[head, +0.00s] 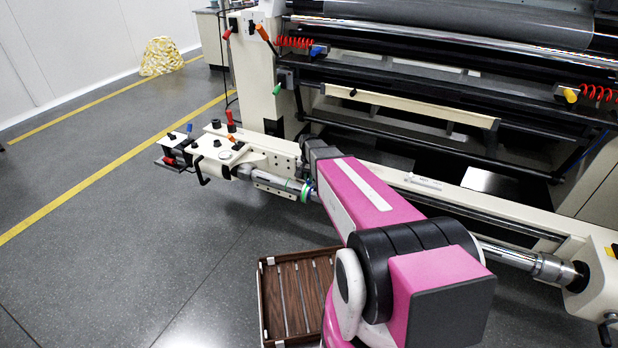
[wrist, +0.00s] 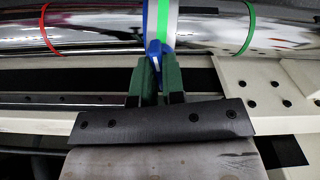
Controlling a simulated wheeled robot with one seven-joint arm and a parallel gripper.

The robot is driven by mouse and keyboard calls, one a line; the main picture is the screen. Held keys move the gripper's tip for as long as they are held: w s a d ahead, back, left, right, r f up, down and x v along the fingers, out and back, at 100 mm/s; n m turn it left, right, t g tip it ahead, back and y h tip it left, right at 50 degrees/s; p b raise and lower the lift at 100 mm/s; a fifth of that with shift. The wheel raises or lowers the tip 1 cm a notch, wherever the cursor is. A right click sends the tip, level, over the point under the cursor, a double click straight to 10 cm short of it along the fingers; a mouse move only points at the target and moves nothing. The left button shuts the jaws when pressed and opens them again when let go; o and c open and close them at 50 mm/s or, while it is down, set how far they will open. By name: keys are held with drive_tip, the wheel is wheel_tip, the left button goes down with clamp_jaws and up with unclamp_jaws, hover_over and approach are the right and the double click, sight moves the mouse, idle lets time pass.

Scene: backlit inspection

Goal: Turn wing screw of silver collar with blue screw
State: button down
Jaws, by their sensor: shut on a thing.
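In the wrist view the polished shaft (wrist: 110,35) runs across the top. Around it sits a narrow collar (wrist: 163,14) with blue, silver-white and green bands. A blue wing screw (wrist: 154,47) sticks out from the collar toward the camera. My gripper (wrist: 154,62) has two green fingers, one on each side of the screw, and is shut on it. The fingers hide part of the screw. In the head view the shaft (head: 270,182) shows left of my arm, with green and blue marks near the collar. My arm hides most of the gripper there.
In the wrist view a red ring (wrist: 45,28) and a green ring (wrist: 248,28) circle the shaft on either side. Cream machine beams lie close behind. In the head view a brown slatted crate (head: 262,300) stands on the floor below my arm.

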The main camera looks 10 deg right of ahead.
drive_tip(key=shift+m, duration=0.3)
idle(0.5)
drive_tip(key=c, duration=1.2)
unclamp_jaws()
wheel_tip(320, 180, up, 11)
drive_tip(key=shift+f, duration=0.1)
drive_tip(key=s+n, duration=0.5)
drive_tip(key=s, duration=1.6)
drive_tip(key=shift+s+f+n, duration=0.25)
drive_tip(key=shift+f+n, duration=0.05)
